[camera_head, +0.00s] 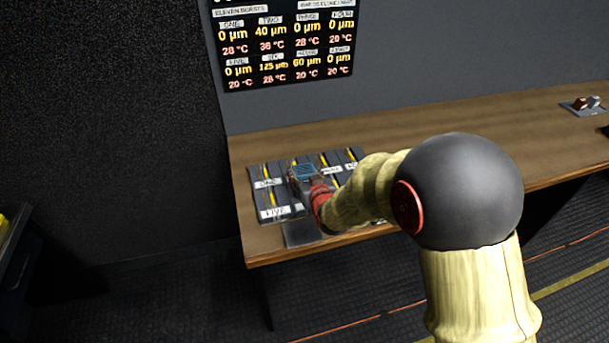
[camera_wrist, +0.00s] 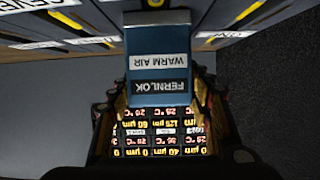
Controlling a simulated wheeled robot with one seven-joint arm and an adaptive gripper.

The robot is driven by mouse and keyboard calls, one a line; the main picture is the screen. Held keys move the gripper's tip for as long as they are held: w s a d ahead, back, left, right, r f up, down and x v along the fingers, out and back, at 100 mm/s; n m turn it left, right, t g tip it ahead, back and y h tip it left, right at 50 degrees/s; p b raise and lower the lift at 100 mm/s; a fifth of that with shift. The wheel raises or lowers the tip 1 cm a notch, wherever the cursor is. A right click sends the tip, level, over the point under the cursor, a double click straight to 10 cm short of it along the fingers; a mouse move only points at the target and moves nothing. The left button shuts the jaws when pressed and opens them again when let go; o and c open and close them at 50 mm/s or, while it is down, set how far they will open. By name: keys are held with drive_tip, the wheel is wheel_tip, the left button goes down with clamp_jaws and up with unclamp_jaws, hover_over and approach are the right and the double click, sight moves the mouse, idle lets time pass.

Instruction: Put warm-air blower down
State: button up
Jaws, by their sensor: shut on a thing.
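The warm-air blower (camera_head: 304,171) is a small blue-teal box. In the wrist view its labelled face (camera_wrist: 158,64) reads WARM AIR and FERNLOK, upside down. My gripper (camera_head: 301,182) is shut on the blower, over the grey slotted panels near the left end of the table. In the wrist view my gripper (camera_wrist: 158,100) shows as dark fingers on both sides of the blower. I cannot tell whether the blower touches the panels. My arm hides part of the panels on the right.
The slotted panels (camera_head: 268,197) carry yellow strips and number labels. A dark grey plate (camera_head: 301,233) lies at the front edge of the wooden table (camera_head: 430,133). A readings board (camera_head: 285,45) hangs behind. Small switches (camera_head: 587,104) stand far right. The table's back middle is clear.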

drive_tip(key=shift+r, duration=0.15)
drive_tip(key=shift+f+b, duration=0.25)
drive_tip(key=shift+b, duration=0.05)
drive_tip(key=o, duration=1.6)
drive_tip(key=shift+o, duration=0.3)
